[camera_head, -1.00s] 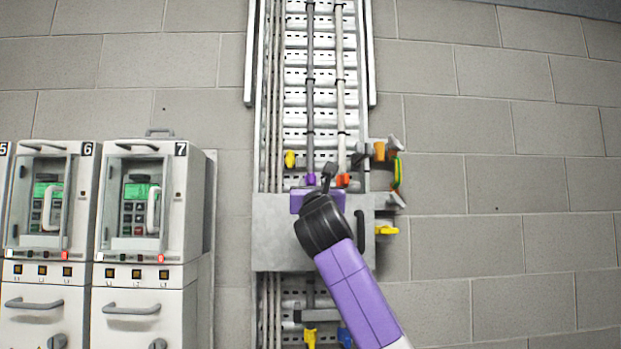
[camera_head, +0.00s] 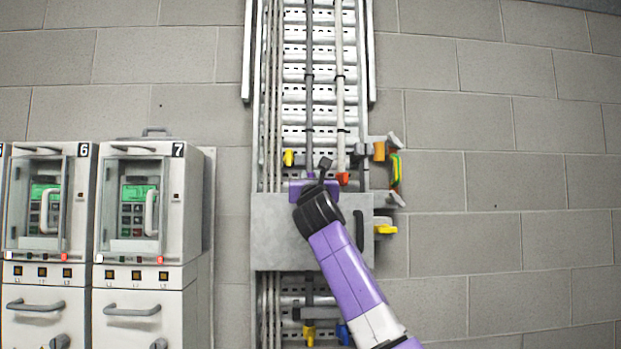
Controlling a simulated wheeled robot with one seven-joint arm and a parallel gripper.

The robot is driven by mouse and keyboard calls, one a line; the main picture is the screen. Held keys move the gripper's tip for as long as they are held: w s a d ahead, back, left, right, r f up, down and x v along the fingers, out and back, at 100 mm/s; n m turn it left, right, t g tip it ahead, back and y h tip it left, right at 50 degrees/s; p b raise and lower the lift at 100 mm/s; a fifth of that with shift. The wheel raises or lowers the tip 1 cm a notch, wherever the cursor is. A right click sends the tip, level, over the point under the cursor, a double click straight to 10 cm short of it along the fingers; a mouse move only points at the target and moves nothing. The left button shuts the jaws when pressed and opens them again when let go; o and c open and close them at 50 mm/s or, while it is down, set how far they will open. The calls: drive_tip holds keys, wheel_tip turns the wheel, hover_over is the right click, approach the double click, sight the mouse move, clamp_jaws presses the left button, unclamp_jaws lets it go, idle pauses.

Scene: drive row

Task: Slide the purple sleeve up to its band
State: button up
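A grey cable (camera_head: 310,105) runs up the perforated tray left of a whiter cable, with a dark band (camera_head: 309,128) above my gripper and more bands higher up. My gripper (camera_head: 313,182) is in front of the foot of this cable, at the top edge of the grey box. The purple sleeve is hidden or nearly hidden behind it; I cannot separate it from my purple gripper body. The fingertips do not show clearly, so I cannot tell whether they are open, shut or touching the sleeve.
An orange-red sleeve (camera_head: 342,178) sits on the whiter cable (camera_head: 340,105) close to the right. A yellow piece (camera_head: 289,158) is close to the left. Brackets with orange, green and yellow parts stick out right of the tray. Drive cabinets (camera_head: 150,210) stand at left.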

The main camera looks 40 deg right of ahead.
clamp_jaws()
idle(1.1)
wheel_tip(320, 180, up, 12)
drive_tip(key=shift+r, duration=0.1)
idle(0.5)
drive_tip(key=shift+o, duration=2.4)
unclamp_jaws()
drive_tip(key=shift+f, duration=0.2)
